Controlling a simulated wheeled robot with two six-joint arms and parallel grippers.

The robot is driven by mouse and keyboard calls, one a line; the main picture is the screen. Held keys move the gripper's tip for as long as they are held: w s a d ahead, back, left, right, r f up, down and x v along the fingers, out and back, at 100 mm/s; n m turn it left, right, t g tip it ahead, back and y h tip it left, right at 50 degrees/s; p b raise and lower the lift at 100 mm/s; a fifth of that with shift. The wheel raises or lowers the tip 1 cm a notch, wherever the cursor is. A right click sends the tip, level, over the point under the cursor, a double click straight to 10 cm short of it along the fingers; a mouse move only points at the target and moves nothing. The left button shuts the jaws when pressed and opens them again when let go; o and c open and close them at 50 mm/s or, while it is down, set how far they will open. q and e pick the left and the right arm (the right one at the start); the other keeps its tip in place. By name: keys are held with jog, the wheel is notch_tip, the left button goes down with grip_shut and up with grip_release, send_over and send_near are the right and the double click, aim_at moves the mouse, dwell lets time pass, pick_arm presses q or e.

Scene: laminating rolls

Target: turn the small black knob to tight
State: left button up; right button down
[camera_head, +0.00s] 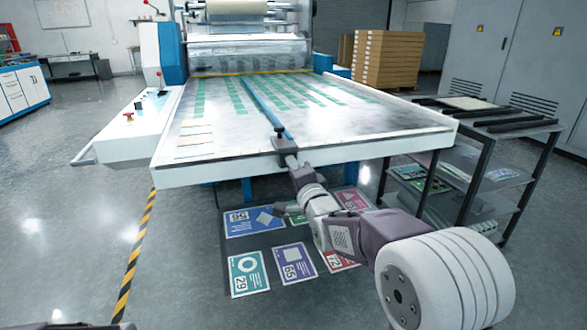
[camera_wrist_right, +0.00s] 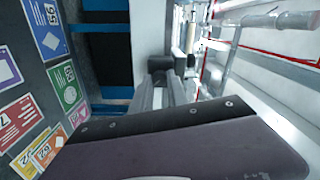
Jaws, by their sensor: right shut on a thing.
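The small black knob (camera_wrist_right: 160,63) shows in the right wrist view at the tips of my right gripper's fingers. In the head view the dark fitting (camera_head: 281,144) sits at the front edge of the machine's table, at the near end of a blue rail (camera_head: 264,108). My right gripper (camera_head: 289,160) reaches this fitting from the front, and it also shows in the right wrist view (camera_wrist_right: 163,88). It is shut on the knob. The fingers partly hide the knob, and I cannot read its turn.
The laminating machine's white table (camera_head: 390,128) spreads behind my right gripper. A dark rack (camera_head: 490,130) with shelves stands at the right. A mat (camera_head: 272,243) with several numbered cards lies on the floor below. A control panel (camera_head: 135,118) is at the left.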

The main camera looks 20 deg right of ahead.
jog(key=m, duration=0.5)
jog(key=shift+f+m, duration=0.1)
jog(key=shift+m, duration=0.6)
jog(key=c, duration=1.3)
grip_release()
jog(key=s+p, duration=0.2)
jog(key=s, duration=0.7)
